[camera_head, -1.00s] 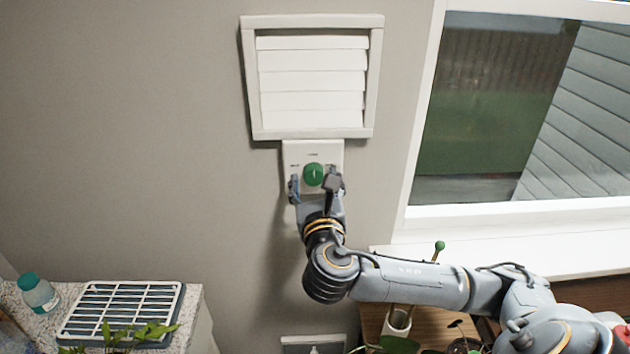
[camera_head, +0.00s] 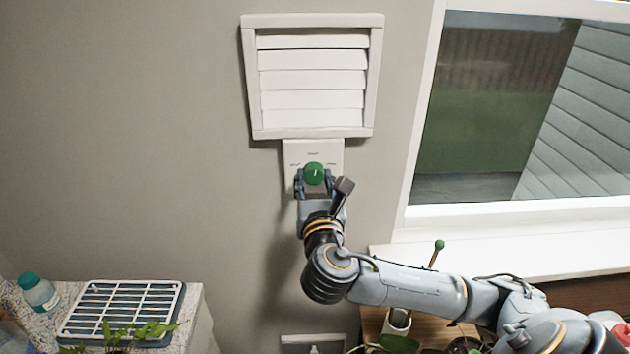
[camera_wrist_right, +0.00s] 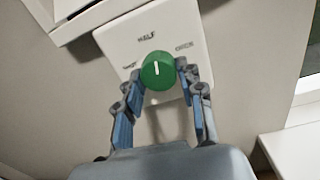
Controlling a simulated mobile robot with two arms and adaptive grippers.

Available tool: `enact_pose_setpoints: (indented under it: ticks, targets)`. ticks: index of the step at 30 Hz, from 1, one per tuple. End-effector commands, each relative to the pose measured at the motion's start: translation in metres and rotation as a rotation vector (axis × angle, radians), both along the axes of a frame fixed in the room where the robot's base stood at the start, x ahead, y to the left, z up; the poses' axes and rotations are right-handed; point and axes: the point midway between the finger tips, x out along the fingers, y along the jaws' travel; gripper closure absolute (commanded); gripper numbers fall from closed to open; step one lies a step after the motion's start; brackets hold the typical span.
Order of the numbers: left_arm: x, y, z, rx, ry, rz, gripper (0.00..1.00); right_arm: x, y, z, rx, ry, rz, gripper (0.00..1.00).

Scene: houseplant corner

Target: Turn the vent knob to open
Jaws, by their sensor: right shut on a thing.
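The green vent knob (camera_head: 314,173) sits on a white wall plate (camera_head: 329,153) just below the vent. My right gripper (camera_head: 314,182) is shut on the knob, with one finger on each side. In the right wrist view, the knob (camera_wrist_right: 158,70) shows between the fingertips (camera_wrist_right: 160,76). Its white pointer line stands nearly upright, roughly toward the HALF label. Another label is at the plate's left and one, looking like OPEN, at its right. The white louvred vent (camera_head: 312,78) has its slats lying nearly flat, with narrow dark lines between some. My left gripper is not in view.
A window (camera_head: 500,110) with a white sill (camera_head: 500,248) is at the right. A slatted tray (camera_head: 122,312) and a teal-capped bottle (camera_head: 40,293) stand at the lower left. Below my arm is a wooden surface with pots. The wall left of the knob is clear.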

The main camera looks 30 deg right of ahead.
Motion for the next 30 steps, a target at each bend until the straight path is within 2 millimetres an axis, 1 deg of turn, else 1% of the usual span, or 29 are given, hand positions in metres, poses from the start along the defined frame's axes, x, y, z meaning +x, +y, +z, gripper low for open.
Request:
enact_pose_setpoints:
  ticks: [18, 30]
  targets:
    - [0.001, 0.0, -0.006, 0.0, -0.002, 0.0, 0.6, 0.001, 0.001, -0.002, 0.499, -0.302, -0.002, 0.94]
    - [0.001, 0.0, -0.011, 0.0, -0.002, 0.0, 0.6, 0.001, 0.002, -0.001, 0.75, -0.458, -0.002, 0.94]
